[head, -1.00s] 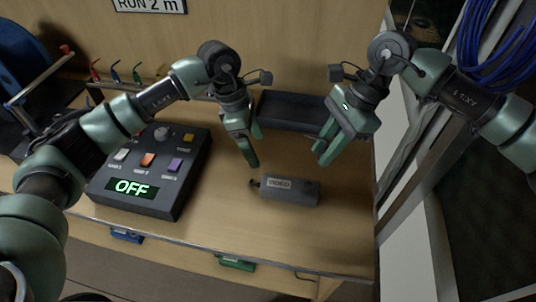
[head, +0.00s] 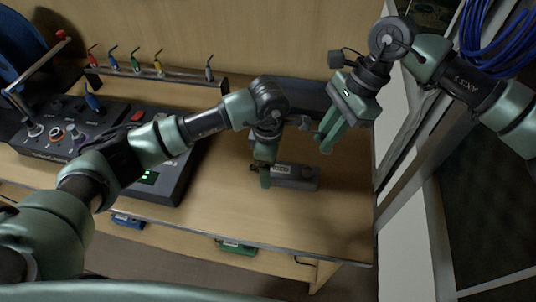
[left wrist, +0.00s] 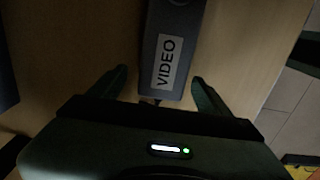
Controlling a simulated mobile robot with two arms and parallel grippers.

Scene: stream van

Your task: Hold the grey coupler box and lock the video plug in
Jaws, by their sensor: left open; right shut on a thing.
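The grey coupler box (head: 304,184) lies on the bench; its VIDEO label also shows in the left wrist view (left wrist: 168,62). My left gripper (head: 264,174) is open over the box's left end. In the left wrist view my left fingers (left wrist: 158,92) stand on either side of the near end of the box (left wrist: 150,35), with gaps to it. A small dark piece (left wrist: 150,101) sticks out at that end. My right gripper (head: 327,146) is above and behind the box, its fingers close together. What it holds is too hidden to make out. I cannot identify the video plug.
A dark control panel (head: 172,180) stands left of the box, partly behind my left arm. A dark tray (head: 300,97) is at the back. Several coloured leads (head: 135,60) hang on a rack. The bench's front edge (head: 260,245) is near; bare wood lies before the box.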

